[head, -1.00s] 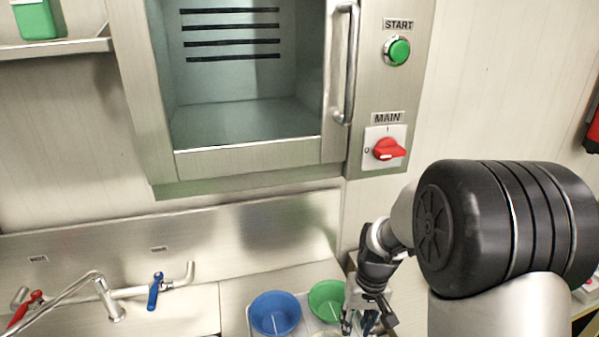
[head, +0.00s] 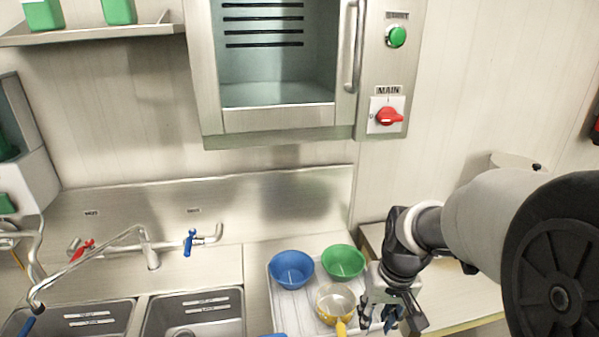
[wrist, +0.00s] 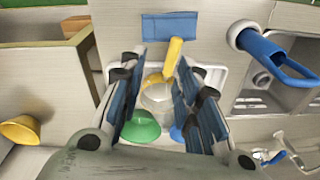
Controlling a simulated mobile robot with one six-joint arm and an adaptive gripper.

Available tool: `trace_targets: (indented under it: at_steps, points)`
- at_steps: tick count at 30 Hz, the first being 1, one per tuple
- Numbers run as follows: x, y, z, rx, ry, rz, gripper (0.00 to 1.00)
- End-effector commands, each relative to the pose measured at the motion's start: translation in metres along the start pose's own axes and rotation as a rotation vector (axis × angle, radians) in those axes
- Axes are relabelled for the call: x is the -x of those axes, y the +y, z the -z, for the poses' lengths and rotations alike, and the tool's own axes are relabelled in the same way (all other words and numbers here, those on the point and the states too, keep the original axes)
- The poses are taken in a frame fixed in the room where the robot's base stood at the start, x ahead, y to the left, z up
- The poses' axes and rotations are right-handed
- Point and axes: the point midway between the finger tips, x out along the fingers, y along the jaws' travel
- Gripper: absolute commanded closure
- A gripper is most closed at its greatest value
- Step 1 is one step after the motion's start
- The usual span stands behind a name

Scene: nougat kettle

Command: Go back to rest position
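My gripper (head: 388,312) hangs over the right side of the white tray (head: 282,318), at the right of the head view. In the wrist view my gripper (wrist: 160,100) has its blue-padded fingers spread apart, with nothing between them that it touches. Beyond the fingers, below, lie a yellow-handled pan or strainer (head: 336,303), a green bowl (head: 343,262) and a blue bowl (head: 291,269) on the tray. The green bowl (wrist: 141,127) and the yellow handle (wrist: 173,57) also show in the wrist view.
A steel cabinet with an open front (head: 277,95) hangs on the wall, with a green START button (head: 396,37) and a red MAIN switch (head: 388,117). Left are two sinks (head: 194,316) and a curved tap (head: 147,248) with a blue lever.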

Motion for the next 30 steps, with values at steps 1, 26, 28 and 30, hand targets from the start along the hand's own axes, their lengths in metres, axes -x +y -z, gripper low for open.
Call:
trace_targets:
  at_steps: [1, 26, 28, 30]
  points:
    - [0.011, -0.003, -0.007, 0.004, 0.021, -0.004, 0.7]
    - [0.094, -0.019, -0.171, 0.015, 0.315, -0.059, 0.7]
    - [0.094, -0.019, -0.171, 0.015, 0.315, -0.059, 0.7]
    - [0.094, -0.019, -0.171, 0.015, 0.315, -0.059, 0.7]
